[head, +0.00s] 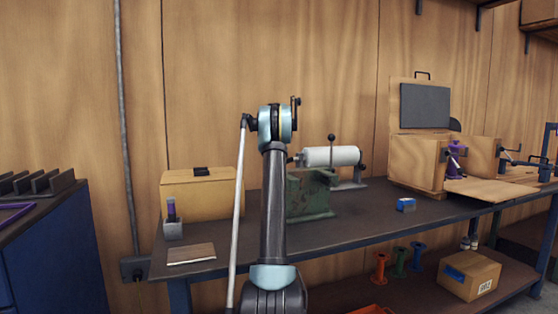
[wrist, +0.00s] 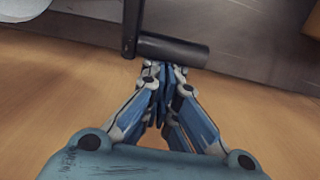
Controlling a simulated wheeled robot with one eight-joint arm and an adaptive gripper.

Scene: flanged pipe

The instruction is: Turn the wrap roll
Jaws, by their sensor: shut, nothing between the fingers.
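The white wrap roll (head: 330,156) lies level on its stand on the dark workbench, just right of my arm in the head view. An upright rod with a black ball knob (head: 332,138) stands by it. In the wrist view, a dark cylindrical crank handle (wrist: 172,50) sits at the end of a dark crank arm (wrist: 132,22). A pale rounded surface (wrist: 20,8), perhaps the roll, shows at the top left. My gripper (wrist: 161,72) is shut and empty, its fingertips right at the handle's lower edge; contact is unclear. My gripper is hidden in the head view.
A green metal block (head: 309,194) stands in front of the roll on the workbench (head: 360,222). A cardboard box (head: 203,193) and a grey cup (head: 173,228) are at left. A small blue item (head: 406,205) and wooden boxes (head: 417,163) are at right. The bench's middle front is clear.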

